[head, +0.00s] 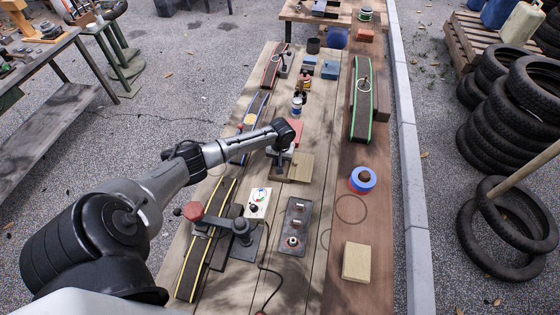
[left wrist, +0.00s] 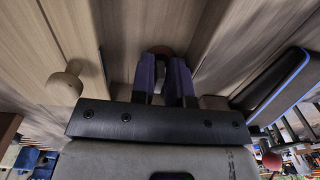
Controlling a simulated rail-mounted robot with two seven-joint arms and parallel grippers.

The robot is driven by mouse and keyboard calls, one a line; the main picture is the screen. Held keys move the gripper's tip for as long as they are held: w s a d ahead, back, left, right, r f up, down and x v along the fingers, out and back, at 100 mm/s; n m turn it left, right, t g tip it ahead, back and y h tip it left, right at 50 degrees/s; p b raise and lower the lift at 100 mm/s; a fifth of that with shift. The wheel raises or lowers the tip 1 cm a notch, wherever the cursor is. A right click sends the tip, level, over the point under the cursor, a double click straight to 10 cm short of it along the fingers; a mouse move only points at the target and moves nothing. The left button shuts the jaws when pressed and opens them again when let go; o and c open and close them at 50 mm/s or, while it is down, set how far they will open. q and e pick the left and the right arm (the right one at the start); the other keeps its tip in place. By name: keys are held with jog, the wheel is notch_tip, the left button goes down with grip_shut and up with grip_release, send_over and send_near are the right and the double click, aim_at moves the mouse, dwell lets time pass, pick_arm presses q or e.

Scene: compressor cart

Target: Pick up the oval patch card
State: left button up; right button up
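I cannot clearly tell which thing is the oval patch card. A small white card (head: 258,203) with coloured marks and a dark knob lies on the bench, nearer than my left gripper. My left gripper (head: 283,168) is low over the bench beside a light wooden board (head: 302,167). In the left wrist view its two fingers (left wrist: 161,72) point away with a narrow gap between them. A brown rounded thing (left wrist: 160,50) shows at their tips; I cannot tell whether it is gripped. My right gripper is not in view.
A grey plate with knobs (head: 295,228), a yellow-edged track (head: 205,245) and a red-topped clamp (head: 215,220) stand nearby.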

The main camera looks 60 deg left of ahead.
pick_arm(q)
grip_shut()
